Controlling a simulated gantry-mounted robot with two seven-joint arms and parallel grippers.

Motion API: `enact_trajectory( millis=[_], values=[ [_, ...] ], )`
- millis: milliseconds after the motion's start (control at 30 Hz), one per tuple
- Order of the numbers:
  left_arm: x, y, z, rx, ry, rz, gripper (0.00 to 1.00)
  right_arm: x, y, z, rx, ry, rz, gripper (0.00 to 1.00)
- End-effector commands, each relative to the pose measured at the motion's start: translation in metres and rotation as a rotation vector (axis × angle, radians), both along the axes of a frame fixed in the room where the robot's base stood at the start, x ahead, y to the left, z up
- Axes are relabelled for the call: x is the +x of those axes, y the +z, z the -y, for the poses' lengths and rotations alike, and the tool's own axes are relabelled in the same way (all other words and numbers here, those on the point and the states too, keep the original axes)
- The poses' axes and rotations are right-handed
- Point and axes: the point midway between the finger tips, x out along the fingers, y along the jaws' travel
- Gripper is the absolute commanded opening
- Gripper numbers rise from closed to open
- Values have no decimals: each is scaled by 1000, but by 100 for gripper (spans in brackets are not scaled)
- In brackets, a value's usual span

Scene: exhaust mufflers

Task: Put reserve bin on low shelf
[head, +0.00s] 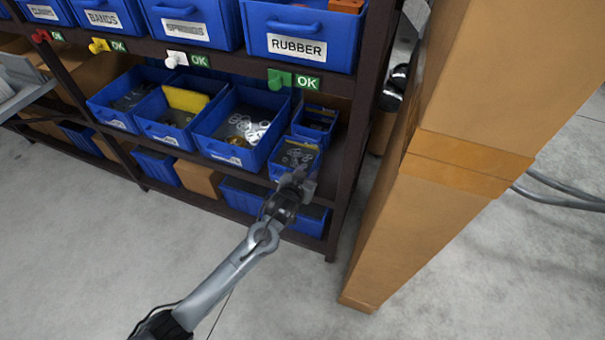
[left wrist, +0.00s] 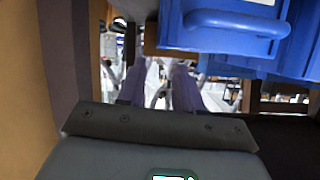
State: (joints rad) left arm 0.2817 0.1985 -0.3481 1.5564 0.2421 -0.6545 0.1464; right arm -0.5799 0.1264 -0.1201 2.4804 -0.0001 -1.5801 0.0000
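A small blue bin (head: 290,178) with metal parts inside sits at the right front of the lower shelf (head: 165,158). Another small blue bin (head: 316,120) stands right behind it. No label shows which one is the reserve bin. My left gripper (head: 300,183) is at the front of the nearer small bin, partly covering it. In the left wrist view its two fingers (left wrist: 160,88) are apart, with a see-through gap between them. A blue bin with a handle (left wrist: 236,22) shows above right of the fingers there. My right gripper is not in view.
Larger blue bins (head: 242,128) stand left of the small ones. Labelled bins, including RUBBER (head: 298,47), fill the shelf above. More blue bins (head: 300,217) are on the bottom level. A tall cardboard stack (head: 440,190) stands close at the right. The floor in front (head: 90,230) is clear.

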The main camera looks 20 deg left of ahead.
Motion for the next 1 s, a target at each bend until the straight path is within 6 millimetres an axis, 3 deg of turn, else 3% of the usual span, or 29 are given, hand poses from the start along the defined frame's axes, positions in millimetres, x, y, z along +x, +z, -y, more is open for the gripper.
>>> enact_trajectory(
  millis=[100, 300, 467, 567, 733, 900, 1000],
  values=[
    [-16, 8, 1, -1, -2, -2, 35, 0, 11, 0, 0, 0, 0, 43],
    [-30, 13, 2, 0, -1, -1, 35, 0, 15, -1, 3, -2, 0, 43],
    [-54, 0, 6, -11, -9, -57, 35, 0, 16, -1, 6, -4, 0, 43],
    [-90, -17, 12, -26, -23, -153, 35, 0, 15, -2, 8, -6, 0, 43],
    [-188, -46, 17, -41, -58, -394, 35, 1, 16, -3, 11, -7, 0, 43],
    [-289, -52, 11, -28, -88, -627, 35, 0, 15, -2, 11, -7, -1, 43],
    [-337, -48, 6, -12, -100, -734, 35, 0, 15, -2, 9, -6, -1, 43]
  ],
)
